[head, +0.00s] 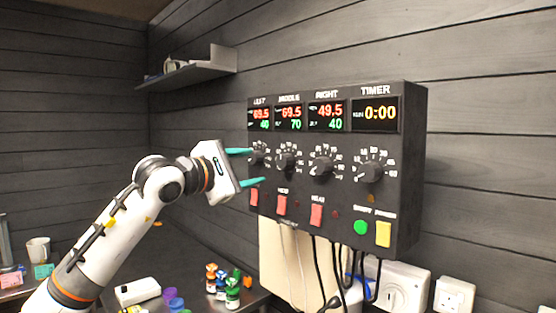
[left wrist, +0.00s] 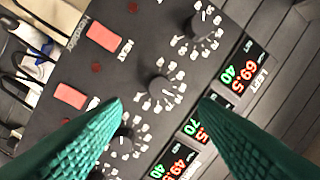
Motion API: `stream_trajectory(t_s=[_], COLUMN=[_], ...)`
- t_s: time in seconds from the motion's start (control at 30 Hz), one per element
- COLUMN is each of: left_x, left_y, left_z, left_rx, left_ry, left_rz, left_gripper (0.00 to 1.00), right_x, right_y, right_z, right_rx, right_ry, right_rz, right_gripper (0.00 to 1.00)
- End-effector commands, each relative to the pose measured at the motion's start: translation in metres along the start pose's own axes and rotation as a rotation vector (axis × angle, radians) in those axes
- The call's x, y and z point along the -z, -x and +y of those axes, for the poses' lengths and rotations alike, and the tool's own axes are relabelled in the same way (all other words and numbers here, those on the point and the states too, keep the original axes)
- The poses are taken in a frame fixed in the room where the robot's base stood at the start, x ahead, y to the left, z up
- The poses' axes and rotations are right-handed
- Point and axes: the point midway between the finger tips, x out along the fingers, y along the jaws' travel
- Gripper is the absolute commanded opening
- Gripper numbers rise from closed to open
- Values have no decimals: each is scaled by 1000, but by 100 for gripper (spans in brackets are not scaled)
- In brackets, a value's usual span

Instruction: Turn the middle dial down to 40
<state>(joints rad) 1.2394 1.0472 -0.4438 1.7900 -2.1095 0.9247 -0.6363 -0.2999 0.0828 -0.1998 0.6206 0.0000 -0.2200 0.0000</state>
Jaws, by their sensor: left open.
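The black control panel (head: 412,150) hangs on the wall, with several dials in a row under lit displays. The middle dial (head: 287,160) is a black knob; its display (head: 289,117) reads 69.5 in red and 70 in green. My left gripper (head: 257,166) is open, its teal fingers pointing at the panel's left part. In the left wrist view the middle dial (left wrist: 162,88) shows between the fingertips (left wrist: 160,102), which seem to stand short of it; contact cannot be told. The left dial (left wrist: 193,27) and right dial (left wrist: 122,145) lie on either side. My right gripper is not in view.
Red switches (head: 282,205) sit below the dials, with a green button (head: 361,227) and a yellow one (head: 383,234) at lower right. Cables hang under the panel. A shelf (head: 200,68) is at upper left. Small coloured items stand on the dark counter (head: 190,262).

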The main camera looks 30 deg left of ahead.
Motion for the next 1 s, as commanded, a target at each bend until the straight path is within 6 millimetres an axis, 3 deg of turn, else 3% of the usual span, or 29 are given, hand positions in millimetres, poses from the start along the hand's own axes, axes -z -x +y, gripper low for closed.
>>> stream_trajectory(t_s=[0.03,0.3,0.5,0.87,1.0], left_x=[4,4,2,0,1], left_y=[-11,-65,-88,-94,-94], left_z=[-3,-2,-1,1,1], left_rx=[-4,-5,-3,-2,-2], left_ry=[4,6,6,3,4], left_rz=[2,2,3,3,3], left_gripper=[55,55,55,55,37], right_x=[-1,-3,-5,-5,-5], right_y=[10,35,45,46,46], right_z=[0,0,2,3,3], right_rx=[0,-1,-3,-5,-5], right_ry=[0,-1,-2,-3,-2], right_rz=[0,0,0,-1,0], right_gripper=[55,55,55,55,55])
